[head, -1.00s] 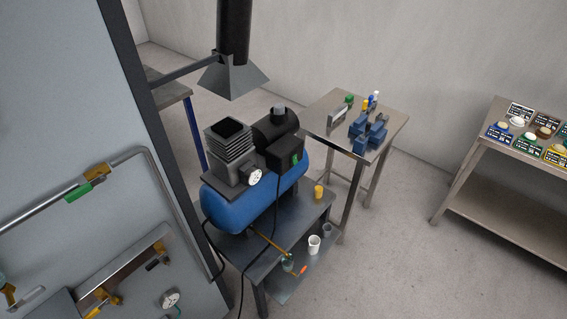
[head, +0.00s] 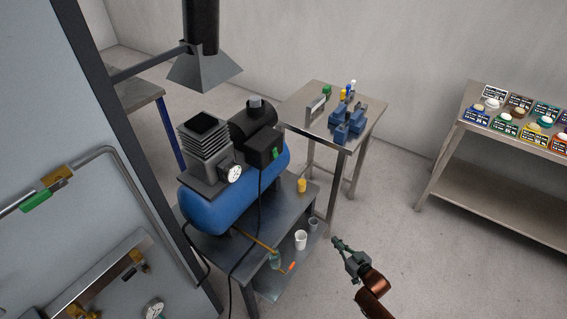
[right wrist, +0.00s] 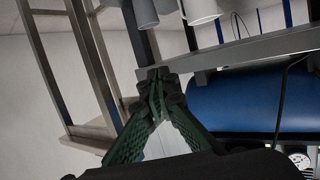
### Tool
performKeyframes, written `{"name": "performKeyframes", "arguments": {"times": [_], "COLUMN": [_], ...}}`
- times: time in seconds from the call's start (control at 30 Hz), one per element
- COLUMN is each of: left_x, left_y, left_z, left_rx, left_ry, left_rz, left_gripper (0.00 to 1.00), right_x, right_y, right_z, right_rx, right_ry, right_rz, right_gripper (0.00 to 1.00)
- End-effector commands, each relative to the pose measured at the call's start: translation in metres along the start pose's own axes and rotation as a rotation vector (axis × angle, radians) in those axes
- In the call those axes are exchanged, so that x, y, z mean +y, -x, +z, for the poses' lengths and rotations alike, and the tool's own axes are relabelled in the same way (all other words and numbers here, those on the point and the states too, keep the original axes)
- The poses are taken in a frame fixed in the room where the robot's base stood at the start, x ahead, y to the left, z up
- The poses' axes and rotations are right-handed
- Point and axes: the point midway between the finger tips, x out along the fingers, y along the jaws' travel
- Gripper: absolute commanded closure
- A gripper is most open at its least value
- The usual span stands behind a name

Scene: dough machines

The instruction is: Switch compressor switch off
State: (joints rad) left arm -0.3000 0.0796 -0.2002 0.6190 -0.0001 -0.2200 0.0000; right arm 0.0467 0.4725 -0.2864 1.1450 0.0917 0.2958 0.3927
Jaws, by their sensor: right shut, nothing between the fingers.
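The compressor is a blue tank (head: 215,208) with a ribbed black-grey pump, a round white gauge (head: 232,173) and a black motor on top. It stands on a dark metal table. A black box (head: 262,146) on it carries a small green switch (head: 276,153) on its right face. My right gripper (head: 337,241) is low at the right, apart from the compressor and beyond the table's right edge, shut and empty. In the right wrist view its green-padded fingers (right wrist: 156,86) meet, with the blue tank (right wrist: 240,101) to the right; the switch is not visible there. My left gripper is not in view.
White and grey cups (head: 301,239) and a yellow cup (head: 302,185) stand near the right side of the compressor table (head: 235,245). A small table (head: 298,101) with blue parts is behind. A grey hood (head: 204,70) hangs above. The floor around my right gripper is clear.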

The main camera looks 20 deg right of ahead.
Motion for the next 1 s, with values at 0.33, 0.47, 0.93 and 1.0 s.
{"name": "performKeyframes", "arguments": {"times": [0.33,0.47,0.93,1.0], "left_x": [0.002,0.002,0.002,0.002], "left_y": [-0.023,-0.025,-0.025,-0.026], "left_z": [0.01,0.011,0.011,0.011], "left_rx": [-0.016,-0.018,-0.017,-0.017], "left_ry": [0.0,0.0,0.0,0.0], "left_rz": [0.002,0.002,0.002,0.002], "left_gripper": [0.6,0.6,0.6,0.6], "right_x": [-0.071,-0.088,-0.095,-0.097], "right_y": [-0.02,-0.007,-0.004,-0.008], "right_z": [-0.315,-0.358,-0.372,-0.375], "right_rx": [0.563,0.637,0.659,0.659], "right_ry": [-0.012,-0.015,-0.017,-0.017], "right_rz": [-0.386,-0.466,-0.489,-0.489], "right_gripper": [1.0,1.0,1.0,1.0]}}
